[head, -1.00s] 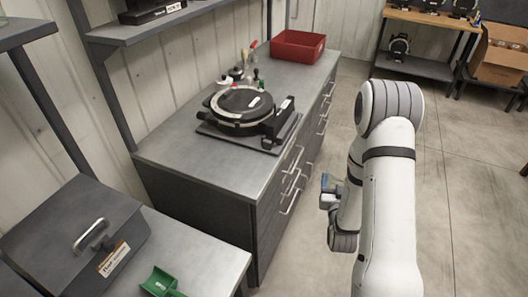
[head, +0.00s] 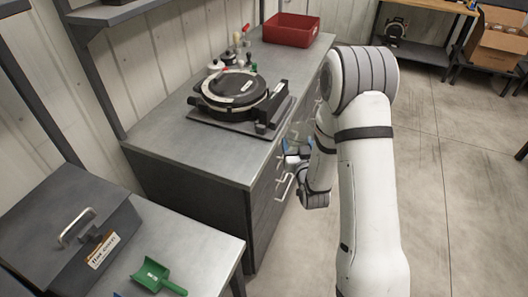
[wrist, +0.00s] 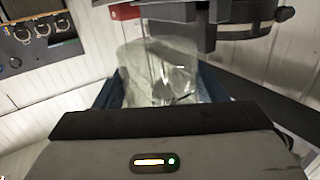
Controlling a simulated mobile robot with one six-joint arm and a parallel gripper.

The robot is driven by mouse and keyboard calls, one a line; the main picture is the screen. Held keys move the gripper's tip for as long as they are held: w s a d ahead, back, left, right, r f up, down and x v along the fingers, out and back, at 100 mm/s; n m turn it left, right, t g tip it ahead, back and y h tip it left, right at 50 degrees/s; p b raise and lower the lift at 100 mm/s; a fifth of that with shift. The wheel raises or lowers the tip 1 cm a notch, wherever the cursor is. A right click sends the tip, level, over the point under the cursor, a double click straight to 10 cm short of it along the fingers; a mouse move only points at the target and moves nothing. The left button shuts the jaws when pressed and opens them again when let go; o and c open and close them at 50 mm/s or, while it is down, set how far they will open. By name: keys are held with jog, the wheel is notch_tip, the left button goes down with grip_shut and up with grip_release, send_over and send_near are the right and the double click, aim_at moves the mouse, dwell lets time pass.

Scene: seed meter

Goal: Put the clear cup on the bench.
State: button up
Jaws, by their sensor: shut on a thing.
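The clear cup (wrist: 160,68) is between the blue fingers of my gripper (wrist: 160,88) in the wrist view, and the gripper is shut on it. In the head view my gripper (head: 291,150) is beside the drawer fronts of the grey-topped bench (head: 185,150), at the bench's right side. The cup is hard to make out there. On the bench stands a round black seed meter (head: 234,88) on a dark base plate.
A red bin (head: 291,30) and several small bottles (head: 236,55) stand toward the bench's far end. The bench's near end is bare. A grey lidded box (head: 70,235) and a green scoop (head: 155,277) are on the nearer table.

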aim_at(260, 151)
jog(key=w+a+r+n+g+y+b, duration=0.1)
jog(key=w+a+r+n+y+b, duration=0.15)
jog(key=a, duration=0.35)
jog(key=w+a+r+n+y+b, duration=0.1)
jog(key=w+a+r+y, duration=0.15)
jog(key=a, duration=0.35)
jog(key=shift+h, duration=0.3)
jog(key=f, duration=0.2)
jog(key=f+p, duration=0.1)
jog(key=f, duration=0.2)
jog(key=f+p, duration=0.1)
jog(key=f, duration=0.2)
jog(key=shift+s+a, duration=0.1)
jog(key=shift+s, duration=0.3)
jog(key=shift+f, duration=0.25)
jog(key=shift+f+b, duration=0.25)
jog(key=shift+b, duration=0.1)
jog(key=o, duration=1)
jog(key=shift+r, duration=0.1)
jog(key=shift+c, duration=0.2)
